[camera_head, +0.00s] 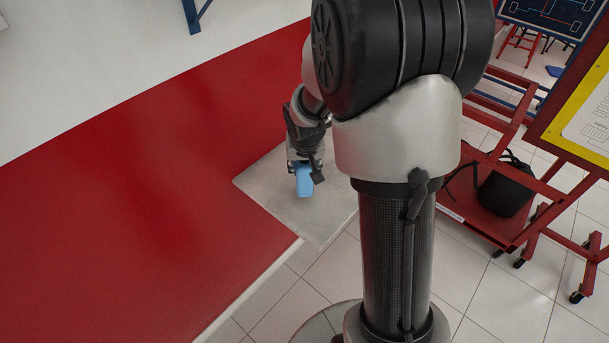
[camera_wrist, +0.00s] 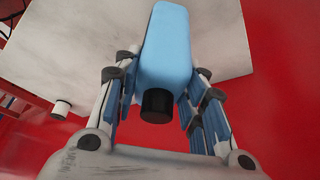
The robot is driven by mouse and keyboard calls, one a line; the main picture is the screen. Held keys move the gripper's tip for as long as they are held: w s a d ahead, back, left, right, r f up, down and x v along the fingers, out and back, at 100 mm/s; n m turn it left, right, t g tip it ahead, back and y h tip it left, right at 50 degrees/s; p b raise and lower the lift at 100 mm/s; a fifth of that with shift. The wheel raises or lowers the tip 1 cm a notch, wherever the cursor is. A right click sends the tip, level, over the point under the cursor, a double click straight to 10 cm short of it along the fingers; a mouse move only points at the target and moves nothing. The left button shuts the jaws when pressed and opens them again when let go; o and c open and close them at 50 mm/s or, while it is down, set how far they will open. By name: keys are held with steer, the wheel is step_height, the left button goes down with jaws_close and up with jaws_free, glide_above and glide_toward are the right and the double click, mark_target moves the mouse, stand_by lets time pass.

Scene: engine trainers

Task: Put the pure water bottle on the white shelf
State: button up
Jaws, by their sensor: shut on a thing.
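A light blue bottle (camera_head: 304,181) with a black cap is held in my gripper (camera_head: 304,165). In the wrist view the bottle (camera_wrist: 166,50) lies between the two fingers (camera_wrist: 162,88), its cap toward my palm and its body pointing away. No label shows on it. A pale grey-white flat surface (camera_head: 262,184), which looks like the white shelf, is below the bottle in the head view. It also shows behind the bottle in the wrist view (camera_wrist: 75,45). I cannot tell whether the bottle touches it. My arm hides the surface's right part.
A broad red surface (camera_head: 130,200) lies left of the pale surface. At the right stands a red cart (camera_head: 490,205) with a black container (camera_head: 506,190) and cables on it. Tiled floor (camera_head: 500,300) is open at the lower right.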

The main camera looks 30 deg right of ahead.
steer(key=shift+f+b, duration=0.7)
steer(key=shift+f, duration=1.1)
steer(key=shift+f, duration=0.15)
steer(key=o, duration=1.4)
steer(key=shift+c, duration=0.2)
steer(key=s+a+r+n+p, duration=0.15)
steer(key=s+a+r, duration=0.35)
steer(key=r, duration=0.5)
steer(key=s+a+r+n+p, duration=0.1)
steer(key=s+a+r+p, duration=0.15)
steer(key=s+r, duration=0.65)
steer(key=s+a+r+n+y, duration=0.1)
steer(key=s+a+r, duration=0.1)
steer(key=s, duration=0.4)
steer(key=s+a+r+n+y, duration=0.1)
steer(key=s+a+r, duration=0.1)
steer(key=s+a, duration=0.2)
steer(key=shift+s+a, duration=0.35)
steer(key=shift+s, duration=0.65)
